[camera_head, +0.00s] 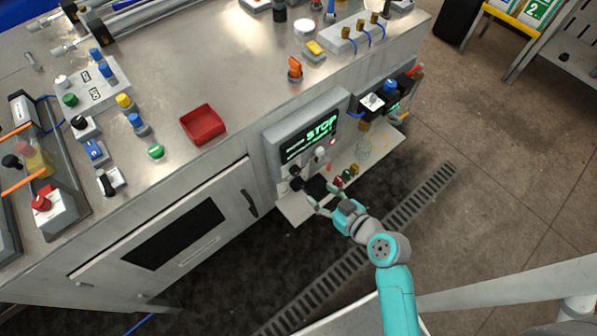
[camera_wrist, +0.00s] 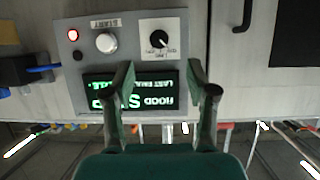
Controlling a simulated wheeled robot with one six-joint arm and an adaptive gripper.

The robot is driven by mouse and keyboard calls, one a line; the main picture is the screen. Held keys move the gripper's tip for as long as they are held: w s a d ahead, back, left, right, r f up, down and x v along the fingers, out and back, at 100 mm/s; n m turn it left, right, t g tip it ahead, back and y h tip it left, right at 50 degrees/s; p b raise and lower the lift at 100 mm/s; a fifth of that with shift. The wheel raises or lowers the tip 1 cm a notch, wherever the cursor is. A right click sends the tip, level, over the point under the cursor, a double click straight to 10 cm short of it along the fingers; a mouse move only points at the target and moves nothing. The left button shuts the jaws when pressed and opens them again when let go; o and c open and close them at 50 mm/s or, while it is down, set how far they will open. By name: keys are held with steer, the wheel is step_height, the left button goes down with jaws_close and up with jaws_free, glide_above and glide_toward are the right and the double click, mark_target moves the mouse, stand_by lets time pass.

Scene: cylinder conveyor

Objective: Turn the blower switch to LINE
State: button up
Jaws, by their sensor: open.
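A grey control panel on the cabinet front carries a dark display (camera_head: 322,128) with green letters reading STOP. In the wrist view the panel is upside down, and a black rotary knob (camera_wrist: 159,40) sits on a white plate with small dark markings; it looks like the blower switch. The markings are too small to read surely, so its setting cannot be told. My gripper (camera_head: 318,193) is in front of the panel's lower part. In the wrist view my gripper (camera_wrist: 162,80) is open and empty, its fingers overlapping the display (camera_wrist: 140,91), apart from the knob.
A round white button (camera_wrist: 106,43) labelled START and a lit red lamp (camera_wrist: 72,35) are beside the knob. A black cabinet handle (camera_head: 250,203) and a black device (camera_head: 375,102) flank the panel. A red tray (camera_head: 203,124) stands on the worktop.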

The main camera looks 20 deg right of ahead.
mark_target(298, 172)
steer(key=x, duration=0.7)
steer(key=r+x, duration=0.1)
steer(key=x, duration=0.3)
steer(key=shift+w+f, duration=0.15)
steer(key=shift+w, duration=0.45)
jaws_close()
